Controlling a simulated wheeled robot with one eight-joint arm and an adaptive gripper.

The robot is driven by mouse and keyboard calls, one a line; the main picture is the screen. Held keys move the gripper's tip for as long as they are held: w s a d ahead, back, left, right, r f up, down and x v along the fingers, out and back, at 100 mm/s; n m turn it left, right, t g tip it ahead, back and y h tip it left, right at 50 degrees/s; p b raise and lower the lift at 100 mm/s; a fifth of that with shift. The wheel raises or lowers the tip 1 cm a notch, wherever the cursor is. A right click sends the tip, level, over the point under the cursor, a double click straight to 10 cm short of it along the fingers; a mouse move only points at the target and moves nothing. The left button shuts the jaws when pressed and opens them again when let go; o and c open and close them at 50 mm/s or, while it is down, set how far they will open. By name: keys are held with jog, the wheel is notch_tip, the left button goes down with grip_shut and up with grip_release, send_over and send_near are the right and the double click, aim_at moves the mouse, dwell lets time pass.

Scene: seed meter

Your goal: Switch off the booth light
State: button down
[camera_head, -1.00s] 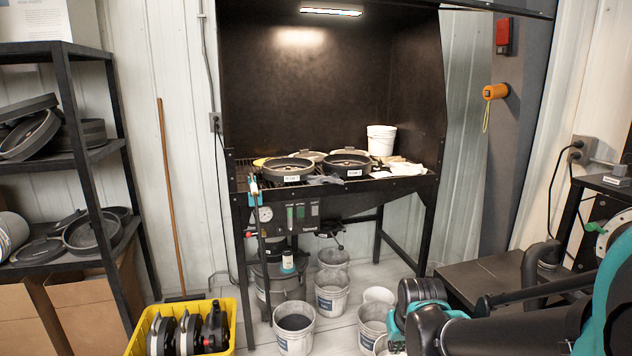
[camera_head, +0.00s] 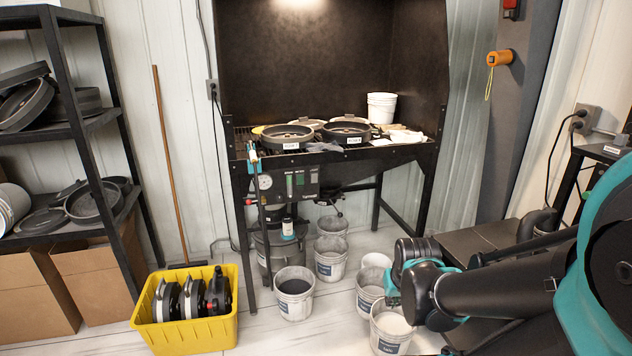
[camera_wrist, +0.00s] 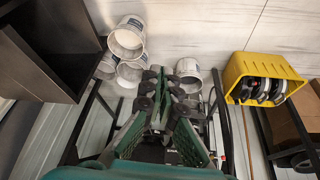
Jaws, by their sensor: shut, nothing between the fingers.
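The dark booth (camera_head: 330,65) stands at the back centre. Its lamp is out of view above the picture, but a bright glow shows on the booth's upper back wall, so the light is on. A control panel (camera_head: 288,184) with a round gauge is under the booth's grate at the front left. I cannot make out a light switch for certain. My gripper (camera_wrist: 165,80) shows in the wrist view, fingers shut and empty, with buckets on the floor beyond. In the head view my arm is at the lower right, well apart from the booth.
Several white buckets (camera_head: 294,293) stand on the floor before the booth. A yellow crate (camera_head: 190,335) holds dark parts. A black shelf (camera_head: 75,131) is at left. A dark low surface (camera_head: 490,250) lies beside my arm. An orange device (camera_head: 500,58) hangs on the grey pillar.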

aim_at(316, 176)
jog(key=w+r+n+t+h, duration=0.1)
jog(key=w+r+n+t, duration=0.2)
jog(key=w, duration=1)
jog(key=w+r+n+t, duration=0.2)
jog(key=w+r+t, duration=0.1)
jog(key=w, duration=1)
jog(key=w+r+n+t+h, duration=0.1)
jog(key=w+r+n+t, duration=0.15)
jog(key=w, duration=1.05)
jog(key=w+a+f+n+t+y, duration=0.2)
jog(key=w+a+n+t, duration=0.35)
jog(key=w, duration=0.75)
jog(key=w+a+f+n+y, duration=0.5)
jog(key=a+n, duration=0.3)
jog(key=a, duration=0.2)
jog(key=shift+w+a+f+y, duration=0.2)
jog(key=shift+f+y, duration=0.1)
jog(key=shift+f, duration=0.4)
jog(key=x, duration=1.3)
jog(key=shift+w, duration=0.2)
jog(key=shift+w+a+r, duration=0.1)
jog(key=shift+w, duration=0.15)
